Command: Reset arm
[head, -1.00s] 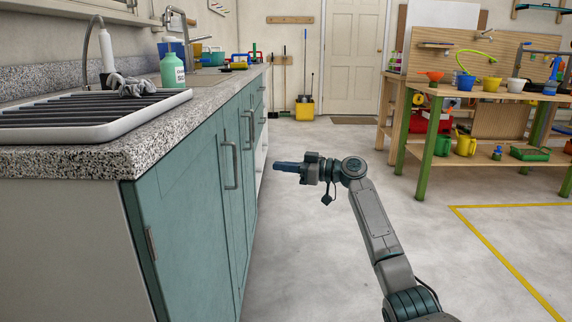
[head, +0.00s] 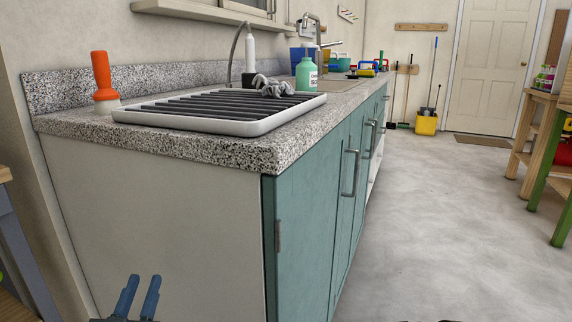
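My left gripper (head: 143,285) shows at the bottom left of the head view, in front of the pale end panel of the counter (head: 170,205). Its two blue fingers point up with a narrow gap between them, and nothing is held there. The rest of the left arm is below the picture. My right gripper is not in view; only a dark sliver shows at the bottom edge, right of the middle. No ice maker can be made out.
The granite counter holds a dish rack (head: 215,112), an orange-and-white flashlight-like item (head: 102,80) and a green bottle (head: 306,76). Teal cabinet doors (head: 312,210) with handles face right. Open concrete floor (head: 440,210) lies beyond. A workbench (head: 545,150) stands at the far right.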

